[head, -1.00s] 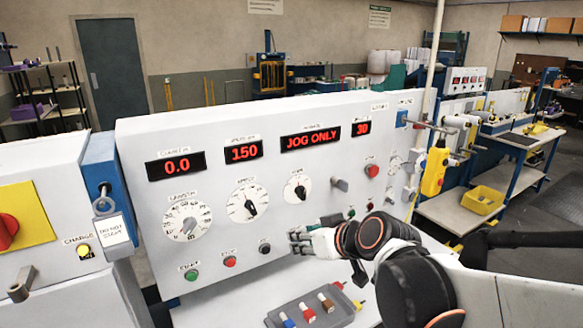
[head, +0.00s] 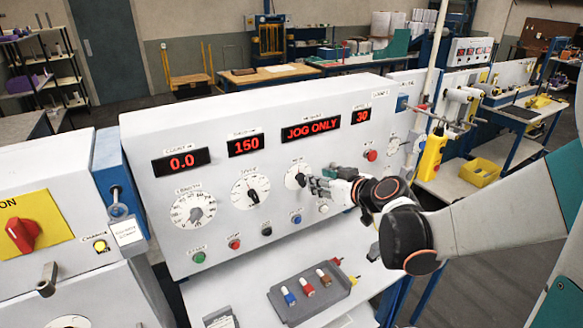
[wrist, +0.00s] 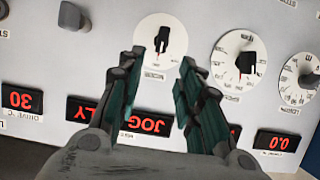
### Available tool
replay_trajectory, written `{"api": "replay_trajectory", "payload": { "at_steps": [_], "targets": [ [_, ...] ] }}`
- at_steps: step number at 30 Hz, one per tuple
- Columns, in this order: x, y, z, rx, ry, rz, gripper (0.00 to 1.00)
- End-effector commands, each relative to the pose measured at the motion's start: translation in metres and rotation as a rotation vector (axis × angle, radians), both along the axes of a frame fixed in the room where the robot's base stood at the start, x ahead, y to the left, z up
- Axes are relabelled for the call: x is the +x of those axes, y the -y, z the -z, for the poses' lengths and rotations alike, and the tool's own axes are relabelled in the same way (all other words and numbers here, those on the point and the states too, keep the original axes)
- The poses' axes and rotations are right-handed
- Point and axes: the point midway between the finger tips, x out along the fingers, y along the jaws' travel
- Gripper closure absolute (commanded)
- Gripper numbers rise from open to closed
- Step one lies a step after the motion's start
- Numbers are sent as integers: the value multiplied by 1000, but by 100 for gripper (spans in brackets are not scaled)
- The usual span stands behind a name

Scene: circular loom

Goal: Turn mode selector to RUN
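The mode selector (head: 297,175) is a small white dial with a black knob, below the red JOG ONLY display (head: 311,131) on the white panel. In the wrist view, which is upside down, the selector (wrist: 162,42) shows at the top middle. My gripper (head: 314,184) is just right of the dial in the head view, its fingers pointing at it. In the wrist view my gripper (wrist: 162,62) is open and empty. The black knob lies in line with the gap between the fingertips. Whether they touch the panel I cannot tell.
Two larger dials, speed (head: 251,188) and length (head: 193,210), sit left of the selector. A row of buttons, including a green one (head: 199,257), runs below. A grey tray (head: 333,295) with coloured pieces lies on the shelf. A red button (head: 371,155) is to the right.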

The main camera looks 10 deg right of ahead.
Motion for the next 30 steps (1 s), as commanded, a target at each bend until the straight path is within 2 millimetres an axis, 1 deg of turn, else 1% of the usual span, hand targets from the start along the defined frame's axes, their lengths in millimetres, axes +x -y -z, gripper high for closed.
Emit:
{"api": "replay_trajectory", "payload": {
  "at_steps": [1, 9, 15, 21, 30],
  "targets": [
    [8, -3, 4, 0, 1, -2, 67],
    [46, -15, 20, 0, 0, -1, 67],
    [67, -22, 29, 1, 0, -1, 67],
    [77, -26, 34, 0, 0, 0, 67],
    [78, -26, 34, 1, 0, 1, 67]
  ]
}}
